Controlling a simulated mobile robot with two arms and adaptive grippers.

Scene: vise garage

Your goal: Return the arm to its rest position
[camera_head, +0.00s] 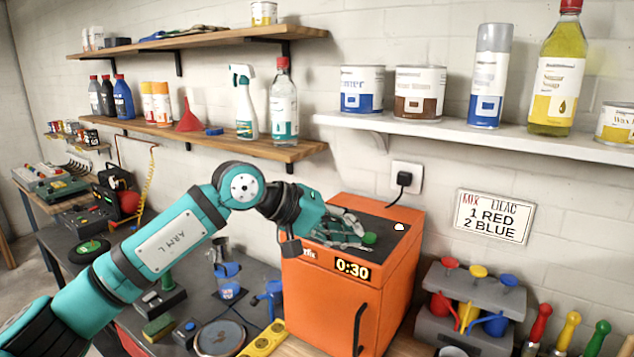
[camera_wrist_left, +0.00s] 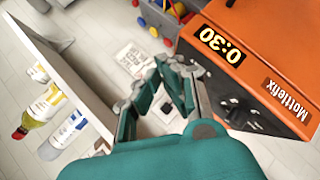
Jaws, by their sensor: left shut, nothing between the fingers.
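My left arm, marked ARM L, comes in from the lower left in the head view. I cannot tell whether the fingers touch the machine. In the wrist view the gripper (camera_wrist_left: 165,68) has its fingertips together with nothing between them. The orange machine (camera_wrist_left: 265,65) is at the right there, with its display reading 0:30. My right gripper is not in view.
A white shelf (camera_head: 480,132) with cans and bottles runs above the machine. A wall sign (camera_head: 493,217) reads MIX LILAC, 1 RED, 2 BLUE. A grey rack (camera_head: 470,290) with red, yellow and blue items stands at the right. A blue cup (camera_head: 228,280) and other items crowd the left bench.

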